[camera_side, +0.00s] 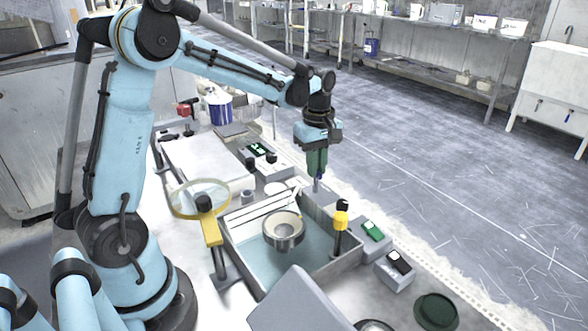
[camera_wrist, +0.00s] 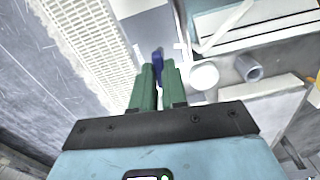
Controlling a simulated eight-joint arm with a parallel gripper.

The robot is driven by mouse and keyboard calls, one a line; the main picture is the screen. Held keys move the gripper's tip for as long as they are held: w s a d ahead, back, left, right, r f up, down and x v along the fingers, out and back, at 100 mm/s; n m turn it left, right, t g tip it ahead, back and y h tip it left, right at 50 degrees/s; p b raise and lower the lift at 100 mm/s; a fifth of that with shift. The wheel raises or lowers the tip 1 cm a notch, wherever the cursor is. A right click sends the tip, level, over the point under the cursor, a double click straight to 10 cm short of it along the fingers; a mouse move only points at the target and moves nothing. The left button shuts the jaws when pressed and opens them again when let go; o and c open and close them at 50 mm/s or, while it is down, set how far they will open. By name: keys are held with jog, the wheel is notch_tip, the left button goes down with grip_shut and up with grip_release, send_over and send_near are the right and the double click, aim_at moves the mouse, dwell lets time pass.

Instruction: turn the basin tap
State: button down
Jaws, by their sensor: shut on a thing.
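My gripper (camera_side: 317,172) points straight down at the far right corner of the basin (camera_side: 352,262). In the wrist view its two green fingers (camera_wrist: 158,72) are closed on the blue handle of the basin tap (camera_wrist: 158,54), which sticks out beyond the fingertips. In the side view the tap (camera_side: 317,187) shows as a small grey stem under the fingers, and most of the handle is hidden by them. The basin is grey with a pale teal floor, and a round beige-and-grey bowl (camera_side: 284,230) stands in it.
A yellow-and-black post (camera_side: 340,222) stands at the basin's right edge. A magnifier ring (camera_side: 200,198) on a yellow stand (camera_side: 212,231) is at its left. Small boxes with green (camera_side: 374,231) and black tops (camera_side: 398,262) lie to the right. A grey short tube (camera_wrist: 248,68) is near the fingers.

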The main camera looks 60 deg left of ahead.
jog(key=c, duration=1.2)
grip_release()
jog(key=shift+o, duration=0.2)
notch_tip(320, 180, up, 12)
jog(key=s+d+f+m+t, duration=0.3)
jog(key=s+m, duration=0.3)
jog(key=m, duration=0.2)
jog(key=s+d+f+m+t, duration=0.4)
jog(key=s+d+m, duration=0.2)
jog(key=s+m, duration=0.1)
jog(key=shift+m, duration=0.9)
